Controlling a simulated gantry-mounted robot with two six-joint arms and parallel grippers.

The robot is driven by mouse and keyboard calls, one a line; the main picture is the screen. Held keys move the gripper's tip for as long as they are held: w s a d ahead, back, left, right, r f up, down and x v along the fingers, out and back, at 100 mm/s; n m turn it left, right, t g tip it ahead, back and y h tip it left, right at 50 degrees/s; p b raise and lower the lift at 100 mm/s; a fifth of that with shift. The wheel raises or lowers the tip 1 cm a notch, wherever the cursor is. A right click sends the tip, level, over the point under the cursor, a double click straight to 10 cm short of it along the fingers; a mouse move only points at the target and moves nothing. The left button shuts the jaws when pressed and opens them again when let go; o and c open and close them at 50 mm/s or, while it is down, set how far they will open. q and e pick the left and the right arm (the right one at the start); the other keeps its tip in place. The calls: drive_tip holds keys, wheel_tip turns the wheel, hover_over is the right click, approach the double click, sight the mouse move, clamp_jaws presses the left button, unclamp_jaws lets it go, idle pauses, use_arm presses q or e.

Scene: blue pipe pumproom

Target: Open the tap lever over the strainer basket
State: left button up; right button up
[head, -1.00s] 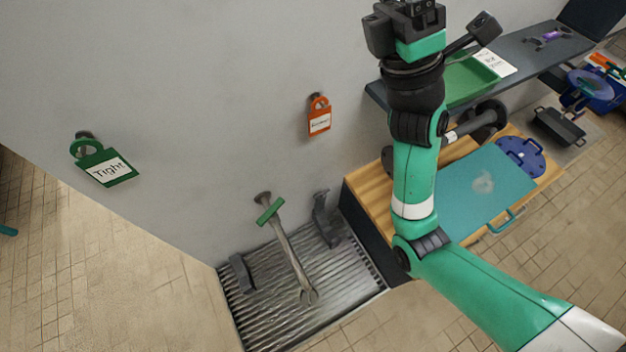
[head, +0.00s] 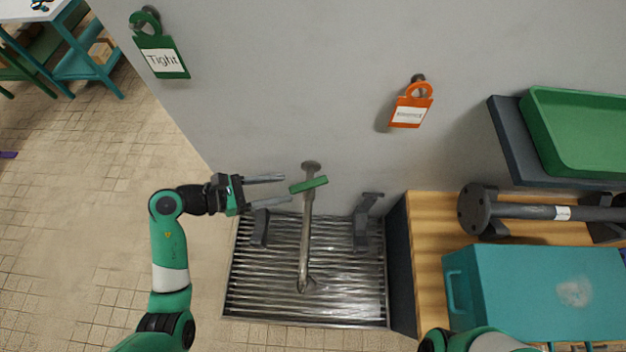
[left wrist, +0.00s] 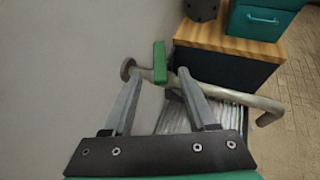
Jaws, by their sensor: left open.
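The tap is a grey pipe (head: 306,230) that comes out of the wall and runs down to an open end. Its green lever (head: 308,184) sits across the pipe near the wall. A ribbed metal tray (head: 335,308) lies below the tap; I cannot make out a separate strainer basket. My left gripper (head: 287,189) is open, just left of the lever, with its fingers pointing at it. In the left wrist view the green lever (left wrist: 160,62) shows upright between the fingertips, with a gap on each side. My right gripper is out of view; only part of that arm shows.
Two dark brackets (head: 260,228) (head: 367,222) stand either side of the pipe. A green tag (head: 162,58) and an orange tag (head: 410,106) hang on the wall. A wooden bench (head: 425,250) with a teal case (head: 535,290) stands right.

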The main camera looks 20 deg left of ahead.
sight(307, 184)
use_arm(q)
drive_tip(key=b+x, duration=0.1)
drive_tip(key=x, duration=0.7)
drive_tip(key=shift+w+d, duration=0.1)
drive_tip(key=shift+d, duration=0.1)
clamp_jaws()
